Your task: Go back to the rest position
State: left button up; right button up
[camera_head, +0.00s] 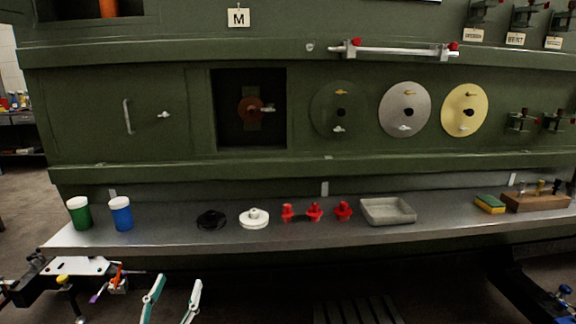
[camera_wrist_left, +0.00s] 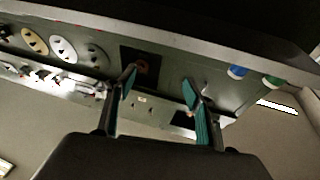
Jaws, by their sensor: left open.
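My left gripper (camera_head: 177,284) is at the bottom of the head view, below and in front of the shelf's front edge. Its two pale, teal-edged fingers are spread, with nothing between them. In the left wrist view the same gripper (camera_wrist_left: 159,84) is open and empty, with the green panel tilted and upside down beyond it. It touches nothing that I can see. My right gripper shows in neither view.
A metal shelf (camera_head: 160,236) runs along the green fuselage panel (camera_head: 80,110). It holds green (camera_head: 79,213) and blue jars (camera_head: 120,213), black (camera_head: 211,220) and white parts (camera_head: 254,218), red knobs (camera_head: 314,212), a grey tray (camera_head: 388,212), a sponge (camera_head: 490,204) and a wooden block (camera_head: 535,201).

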pick_arm(q)
jog(key=s+d+f+m+g, duration=0.1)
jog(key=s+d+f+g, duration=0.1)
jog(key=s+f, duration=0.6)
jog(key=s+d+f+m+g, duration=0.1)
jog(key=s+d+f+g, duration=0.1)
jog(key=s+f+g, duration=0.3)
jog(key=s+d+f+g, duration=0.2)
jog(key=s+f+g, duration=0.2)
jog(key=s+f, duration=0.7)
notch_tip(320, 180, down, 7)
jog(key=shift+s+r+m+h+p, duration=0.1)
jog(key=shift+s+m+h+p, duration=0.1)
jog(key=shift+m+h+p, duration=0.2)
jog(key=c, duration=0.7)
jog(key=shift+a, duration=0.2)
